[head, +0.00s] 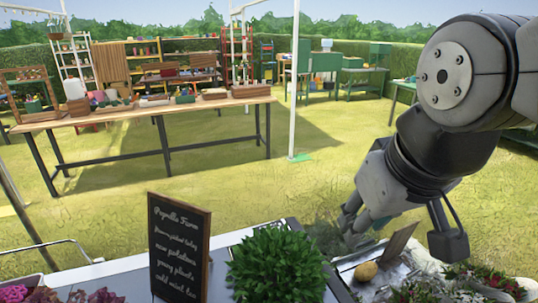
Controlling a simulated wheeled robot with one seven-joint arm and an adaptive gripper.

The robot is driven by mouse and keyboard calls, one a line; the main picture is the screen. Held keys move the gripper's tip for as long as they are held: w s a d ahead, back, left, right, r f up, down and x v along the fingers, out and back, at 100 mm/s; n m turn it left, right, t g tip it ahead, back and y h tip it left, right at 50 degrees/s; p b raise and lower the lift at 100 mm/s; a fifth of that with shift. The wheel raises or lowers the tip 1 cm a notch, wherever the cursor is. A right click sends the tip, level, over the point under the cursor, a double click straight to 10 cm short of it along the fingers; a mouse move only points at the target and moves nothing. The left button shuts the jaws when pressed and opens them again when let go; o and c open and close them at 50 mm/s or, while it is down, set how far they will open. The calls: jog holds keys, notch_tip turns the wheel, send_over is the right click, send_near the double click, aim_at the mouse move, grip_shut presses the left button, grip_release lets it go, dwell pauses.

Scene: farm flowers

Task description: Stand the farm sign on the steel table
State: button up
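The farm sign (179,250) is a dark chalkboard in a brown wooden frame with white handwritten lettering. It stands upright at the front, slightly left of centre, next to a leafy green plant. A grey metal-looking tabletop (125,285) shows beside it; the sign's foot is cut off by the picture's lower edge, so what it rests on is hidden. My gripper (358,222) points down at the right, well apart from the sign, over a tray-like area with greenery.
The leafy green plant (276,266) stands between sign and gripper. A potato (366,271) and a small brown card (391,248) lie below the gripper. Purple flowers (96,296) fill the lower left. A long wooden table (130,118) with crates stands behind on open grass (235,175).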

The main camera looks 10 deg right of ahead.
jog(key=shift+m, duration=0.7)
jog(key=shift+s+d+f, duration=0.15)
jog(key=shift+s+d, duration=0.15)
jog(key=shift+s, duration=0.3)
jog(key=shift+s+d+f, duration=0.2)
jog(key=shift+s+d, duration=0.1)
jog(key=shift+s, duration=0.3)
jog(key=shift+s+d+f, duration=0.15)
jog(key=shift+s+d, duration=0.15)
jog(key=shift+s, duration=0.3)
